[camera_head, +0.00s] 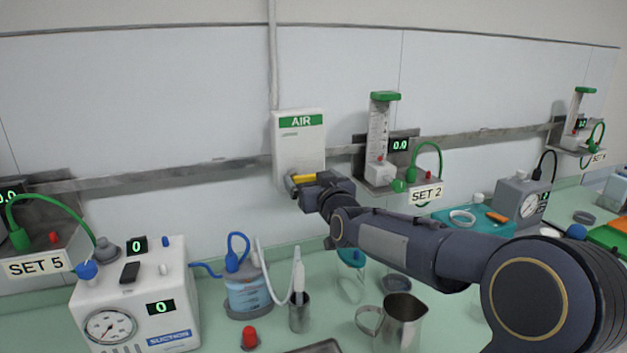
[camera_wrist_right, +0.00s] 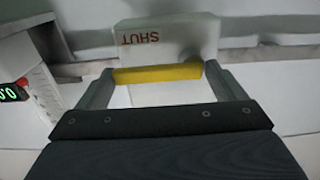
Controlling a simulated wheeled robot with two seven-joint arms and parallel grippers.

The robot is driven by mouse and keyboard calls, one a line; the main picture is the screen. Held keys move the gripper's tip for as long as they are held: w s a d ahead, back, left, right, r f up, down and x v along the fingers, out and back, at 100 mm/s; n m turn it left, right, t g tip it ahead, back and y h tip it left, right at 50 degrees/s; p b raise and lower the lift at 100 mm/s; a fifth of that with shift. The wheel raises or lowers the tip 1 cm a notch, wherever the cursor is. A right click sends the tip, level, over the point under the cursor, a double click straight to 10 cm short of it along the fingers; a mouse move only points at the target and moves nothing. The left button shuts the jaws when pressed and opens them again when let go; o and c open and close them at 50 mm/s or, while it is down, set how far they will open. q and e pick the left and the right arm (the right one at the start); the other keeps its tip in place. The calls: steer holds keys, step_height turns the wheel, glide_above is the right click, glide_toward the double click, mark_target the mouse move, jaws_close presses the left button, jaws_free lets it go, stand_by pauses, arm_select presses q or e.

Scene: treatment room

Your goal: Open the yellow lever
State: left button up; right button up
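The yellow lever (camera_head: 304,178) is on the front of the white AIR box (camera_head: 299,145) on the wall. It lies roughly level, low on the box. In the right wrist view the lever (camera_wrist_right: 158,74) spans the space between my two grey fingers, under the upside-down word SHUT on the box (camera_wrist_right: 180,35). My right gripper (camera_head: 302,184) is at the lever, its fingers wide apart, one at each end of it. Whether the fingertips press on the lever ends cannot be told. My left gripper is not in view.
A flowmeter on the SET 2 holder (camera_head: 380,170) hangs right of the box, near my arm. Below stand a suction unit (camera_head: 135,300), a blue-liquid jar (camera_head: 247,292) and a metal jug (camera_head: 400,325) on the green counter. The wall left of the box is mostly clear.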

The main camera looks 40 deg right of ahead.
steer(key=shift+d, duration=0.2)
steer(key=c, duration=0.5)
